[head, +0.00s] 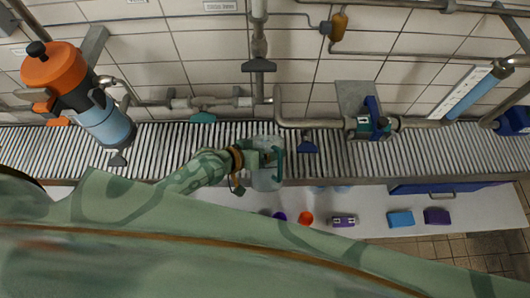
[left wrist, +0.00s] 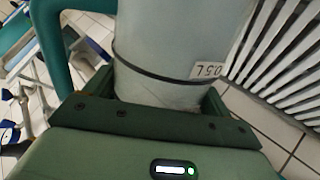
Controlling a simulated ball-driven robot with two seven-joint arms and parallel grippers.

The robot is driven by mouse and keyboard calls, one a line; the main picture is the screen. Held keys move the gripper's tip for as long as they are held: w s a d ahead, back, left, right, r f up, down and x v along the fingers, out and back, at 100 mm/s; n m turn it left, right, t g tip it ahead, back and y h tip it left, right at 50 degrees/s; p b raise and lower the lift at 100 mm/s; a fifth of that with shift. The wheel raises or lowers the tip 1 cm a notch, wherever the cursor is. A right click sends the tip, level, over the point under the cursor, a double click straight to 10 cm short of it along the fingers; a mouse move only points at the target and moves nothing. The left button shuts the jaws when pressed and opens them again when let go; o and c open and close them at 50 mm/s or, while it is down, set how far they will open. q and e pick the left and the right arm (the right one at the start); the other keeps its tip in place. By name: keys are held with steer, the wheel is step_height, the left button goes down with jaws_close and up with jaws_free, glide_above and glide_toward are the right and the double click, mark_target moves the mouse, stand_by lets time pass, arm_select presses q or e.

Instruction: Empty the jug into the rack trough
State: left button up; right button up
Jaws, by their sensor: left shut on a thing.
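In the left wrist view the jug (left wrist: 165,60) fills the middle, with a dark band and a 0.5 L label, between the gripper's dark green jaws (left wrist: 160,110). I cannot tell what the jug contains. My right gripper is in neither view.
Pipes and valves run along the tiled wall behind the trough. An orange-topped canister (head: 55,72) is at the left.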

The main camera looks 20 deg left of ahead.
arm_select(q)
steer(key=shift+w+f+n+g, duration=0.2)
steer(key=shift+f+n+g, duration=0.2)
steer(key=shift+g, duration=0.2)
steer(key=shift+w+f+n+g, duration=0.2)
steer(key=shift+f+n+g, duration=0.1)
steer(key=shift+f+g, duration=0.25)
steer(key=shift+w+a+f+n+g+h+b, duration=0.2)
steer(key=shift+f+n+g+h+b, duration=0.15)
steer(key=shift+f+g, duration=0.15)
steer(key=shift+w+f+n+g+b, duration=0.15)
steer(key=shift+f+n+g+b, duration=0.1)
steer(key=shift+f+g+b, duration=0.25)
steer(key=shift+w+f+n+g+h+b, duration=0.15)
steer(key=shift+f+g+b, duration=0.2)
steer(key=shift+f, duration=0.1)
steer(key=shift+w+f+n+g+h+b, duration=0.1)
steer(key=shift+w+f+n+g+b, duration=0.05)
steer(key=shift+f+g+b, duration=0.2)
steer(key=shift+w+a+f, duration=0.1)
steer(key=shift+f, duration=0.05)
steer(key=shift+w+r+n+g+h, duration=0.3)
steer(key=shift+n+g, duration=0.2)
steer(key=shift+g, duration=0.35)
steer(key=shift+a, duration=0.1)
